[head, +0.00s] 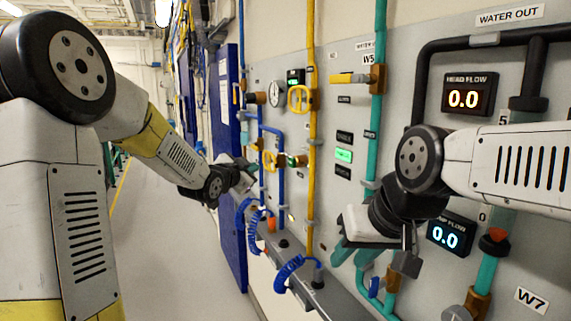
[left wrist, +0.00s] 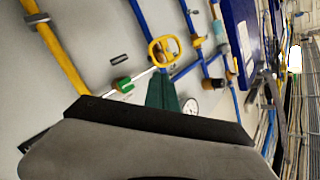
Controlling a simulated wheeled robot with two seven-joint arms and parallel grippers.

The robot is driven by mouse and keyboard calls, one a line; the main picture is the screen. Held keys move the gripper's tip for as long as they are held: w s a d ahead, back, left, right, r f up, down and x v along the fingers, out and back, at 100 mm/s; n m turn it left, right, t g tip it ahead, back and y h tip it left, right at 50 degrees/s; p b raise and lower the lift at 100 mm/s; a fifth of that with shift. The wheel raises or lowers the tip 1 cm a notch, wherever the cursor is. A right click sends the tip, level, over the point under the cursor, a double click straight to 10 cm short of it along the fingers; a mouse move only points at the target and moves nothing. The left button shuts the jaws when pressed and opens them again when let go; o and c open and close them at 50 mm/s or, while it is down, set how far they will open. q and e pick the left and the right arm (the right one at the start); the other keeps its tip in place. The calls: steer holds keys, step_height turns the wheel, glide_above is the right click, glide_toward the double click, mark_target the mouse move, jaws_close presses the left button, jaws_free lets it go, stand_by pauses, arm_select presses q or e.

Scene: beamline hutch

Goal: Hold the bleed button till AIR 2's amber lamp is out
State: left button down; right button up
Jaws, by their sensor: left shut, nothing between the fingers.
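My left gripper (head: 250,169) is shut and empty, in front of the blue and yellow pipes on the left of the panel. In the left wrist view its green fingers (left wrist: 163,92) point at the wall beside a yellow ring handle (left wrist: 164,50). A green cylindrical fitting (left wrist: 122,84) shows to the left of them. I cannot make out which part is the bleed button, and I see no lamp clearly marked AIR 2. My right gripper (head: 352,257) hangs in front of the panel by a teal pipe; its finger gap is unclear.
A yellow pipe (head: 311,130) and a teal pipe (head: 379,110) run up the grey panel. Coiled blue hoses (head: 289,272) hang at the ledge below. HEAD FLOW (head: 468,97) reads 0.0. A green-lit plate (head: 344,155) shows mid-panel. The floor (head: 170,255) at left is clear.

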mark_target(292, 162)
arm_select(q)
steer(key=w+d, duration=0.3)
steer(key=d, duration=0.5)
steer(key=shift+w, duration=0.2)
steer(key=shift+d, duration=0.2)
stand_by(1.9)
steer(key=shift+w+d, duration=0.15)
steer(key=shift+d, duration=0.15)
steer(key=shift+w+d, duration=0.2)
steer(key=shift+d, duration=0.4)
stand_by(2.4)
steer(key=shift+a, duration=0.1)
stand_by(1.1)
steer(key=shift+s+a, duration=0.4)
steer(key=shift+a, duration=0.45)
